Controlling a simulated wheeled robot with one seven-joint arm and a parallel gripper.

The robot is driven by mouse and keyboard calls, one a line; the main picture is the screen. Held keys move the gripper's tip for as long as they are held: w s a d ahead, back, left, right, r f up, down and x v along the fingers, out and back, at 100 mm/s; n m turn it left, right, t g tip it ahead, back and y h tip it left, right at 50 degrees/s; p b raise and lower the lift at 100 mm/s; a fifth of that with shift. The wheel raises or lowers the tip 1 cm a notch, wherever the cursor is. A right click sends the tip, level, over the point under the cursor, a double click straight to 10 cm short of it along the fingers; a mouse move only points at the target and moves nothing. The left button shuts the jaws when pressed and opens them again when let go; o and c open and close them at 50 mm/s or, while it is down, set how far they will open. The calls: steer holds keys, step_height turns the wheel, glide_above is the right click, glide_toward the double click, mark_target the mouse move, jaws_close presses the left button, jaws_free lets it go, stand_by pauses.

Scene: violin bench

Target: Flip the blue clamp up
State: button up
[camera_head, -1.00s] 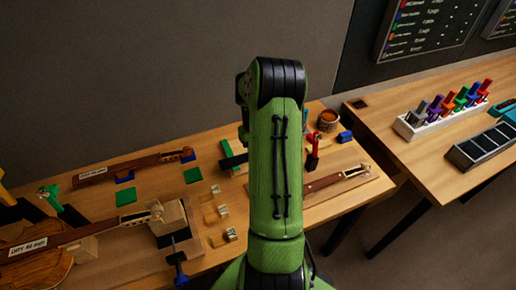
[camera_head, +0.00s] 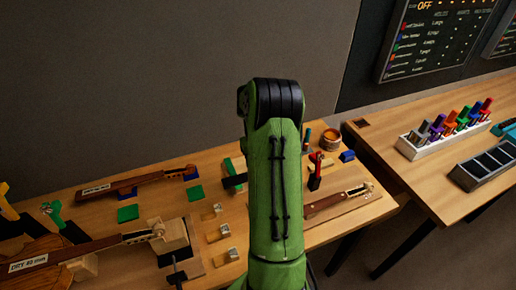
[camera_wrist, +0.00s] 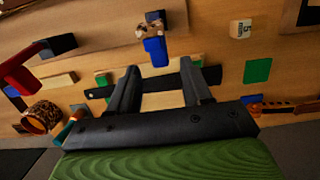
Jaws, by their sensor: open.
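In the wrist view a blue piece (camera_wrist: 155,50) with a mottled brown and grey top part sits just beyond my fingertips; it looks like the blue clamp, but I cannot tell its exact pose. My gripper (camera_wrist: 160,76) is open and empty, its two dark fingers apart. The blue piece lies ahead of the gap, not between the fingers. A long black bar (camera_wrist: 98,93) crosses behind the fingers. In the head view my green arm blocks this spot, and my gripper is hidden there.
A red clamp (camera_head: 315,172) stands right of my arm, near a round cup (camera_head: 331,140) and a blue block (camera_head: 347,156). Violin necks (camera_head: 135,183) lie left. A white rack (camera_head: 420,148) of coloured clamps, including a blue one, is on the right table.

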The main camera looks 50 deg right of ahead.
step_height(320, 180, up, 13)
steer(key=w+p, duration=0.1)
steer(key=shift+w+d, duration=0.4)
steer(key=shift+d, duration=0.05)
steer(key=a+r+n+t+h, duration=0.1)
steer(key=a+r, duration=0.2)
steer(key=a, duration=0.4)
steer(key=s+a+r+n+t+h, duration=0.1)
steer(key=a+r, duration=0.3)
steer(key=a, duration=0.2)
steer(key=a+r+n+t+h, duration=0.1)
steer(key=a+r, duration=0.2)
steer(key=a, duration=0.4)
steer(key=s+a+f+n+t+y, duration=0.2)
steer(key=s+a+n+t, duration=0.1)
steer(key=s+a, duration=0.8)
steer(key=shift+s+a+t, duration=0.35)
steer(key=shift+a+t, duration=0.25)
steer(key=shift+a, duration=0.2)
